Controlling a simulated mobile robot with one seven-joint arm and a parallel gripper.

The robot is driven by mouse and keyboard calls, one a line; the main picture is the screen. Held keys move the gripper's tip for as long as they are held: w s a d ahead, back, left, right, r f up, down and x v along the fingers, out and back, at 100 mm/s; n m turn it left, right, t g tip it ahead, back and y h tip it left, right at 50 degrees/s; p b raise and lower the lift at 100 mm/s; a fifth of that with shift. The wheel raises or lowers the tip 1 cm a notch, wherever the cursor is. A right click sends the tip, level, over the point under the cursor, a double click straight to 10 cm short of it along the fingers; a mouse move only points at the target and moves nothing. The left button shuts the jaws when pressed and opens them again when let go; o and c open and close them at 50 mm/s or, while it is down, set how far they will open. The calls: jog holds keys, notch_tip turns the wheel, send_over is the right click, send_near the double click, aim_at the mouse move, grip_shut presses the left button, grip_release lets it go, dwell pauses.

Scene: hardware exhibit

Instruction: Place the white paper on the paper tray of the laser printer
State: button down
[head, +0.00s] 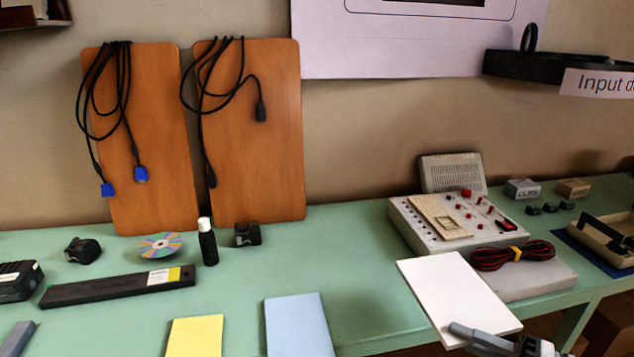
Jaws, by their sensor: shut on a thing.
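The white paper (447,284) is a flat sheet or thin stack at the lower right, tilted in front of the table's front edge. My gripper (462,332) is shut on its near edge, and the paper seems held above the table. The lower part of my gripper is cut off by the frame. No laser printer or paper tray can be made out for certain. A beige and dark device (606,247) on a blue mat is partly cut off at the right edge, and I cannot tell what it is.
A grey electronics board (420,233) and a red-black cable coil (510,256) on a grey slab (545,280) stand just behind the paper. Blue (298,325) and yellow (195,337) sheets lie to the left. Small boxes (522,189) are at the back right. The green table (345,255) is clear at its middle.

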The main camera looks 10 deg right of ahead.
jog(key=shift+n+g+y, duration=0.7)
jog(key=shift+g, duration=0.1)
jog(key=w+a+f, duration=0.1)
jog(key=w+a, duration=0.4)
jog(key=w, duration=0.1)
jog(key=w+a+f, duration=0.1)
jog(key=w+a, duration=0.5)
jog(key=w+a+f, duration=0.1)
jog(key=w+a, duration=0.4)
jog(key=w, duration=0.2)
jog(key=shift+a+f, duration=0.2)
jog(key=shift+f, duration=0.2)
jog(key=shift+w+r+p, duration=0.1)
jog(key=shift+r+p, duration=0.55)
jog(key=shift+p, duration=0.25)
notch_tip(320, 180, up, 6)
jog(key=p, duration=1.2)
jog(key=shift+r, duration=0.2)
jog(key=shift+d, duration=0.1)
